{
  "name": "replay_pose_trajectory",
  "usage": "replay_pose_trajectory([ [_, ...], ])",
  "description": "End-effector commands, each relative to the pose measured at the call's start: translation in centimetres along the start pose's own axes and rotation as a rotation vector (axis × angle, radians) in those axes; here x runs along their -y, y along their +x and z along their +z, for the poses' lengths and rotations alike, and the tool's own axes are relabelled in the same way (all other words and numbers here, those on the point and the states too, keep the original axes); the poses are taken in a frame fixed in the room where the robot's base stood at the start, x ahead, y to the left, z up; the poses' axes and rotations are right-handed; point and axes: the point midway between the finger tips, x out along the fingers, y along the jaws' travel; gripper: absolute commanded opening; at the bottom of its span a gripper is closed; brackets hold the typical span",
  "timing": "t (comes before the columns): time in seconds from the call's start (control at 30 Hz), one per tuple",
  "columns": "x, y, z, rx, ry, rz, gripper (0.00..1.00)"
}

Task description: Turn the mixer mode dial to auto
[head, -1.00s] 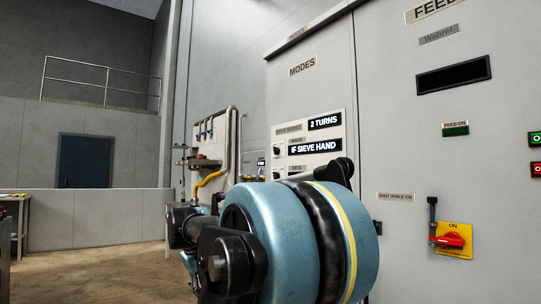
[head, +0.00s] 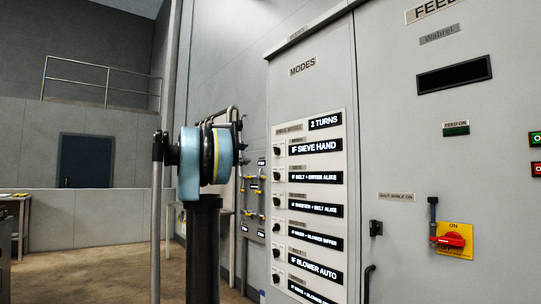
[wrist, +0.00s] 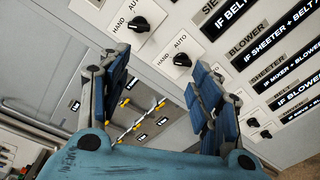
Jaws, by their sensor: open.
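The modes panel (head: 282,190) on the grey cabinet carries a column of small black dials beside black text plates. The dial name tags are too small to read in the head view, so I cannot tell which is the mixer dial. The wrist view shows two black dials marked HAND and AUTO, an upper one (wrist: 140,23) and a lower one (wrist: 182,60); their name tags and exact settings are unclear. My gripper (wrist: 158,95) is open and empty, its blue-padded fingers apart. The lower dial appears beyond the right finger, with no clear contact. The head view does not show the gripper clearly.
A red rotary switch (head: 452,240) on a yellow plate and a dark display (head: 454,75) are on the cabinet's right side. Pipes and yellow-handled fittings (head: 249,214) line the wall left of the panel. Open floor (head: 95,255) lies further left.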

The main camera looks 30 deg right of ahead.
Motion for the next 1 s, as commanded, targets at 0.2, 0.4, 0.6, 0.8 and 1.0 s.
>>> replay_pose_trajectory([
  [0.2,-3.3,1.1,-0.3,0.041,-0.044,0.061,0.58],
  [0.4,-3.5,2.9,-0.1,0.046,-0.047,0.064,0.58],
  [0.6,-3.7,6.2,0.0,0.046,-0.046,0.063,0.58],
  [0.8,-3.9,9.8,0.1,0.045,-0.046,0.063,0.58],
  [1.0,-4.1,13.3,0.3,0.046,-0.045,0.062,0.58],
])
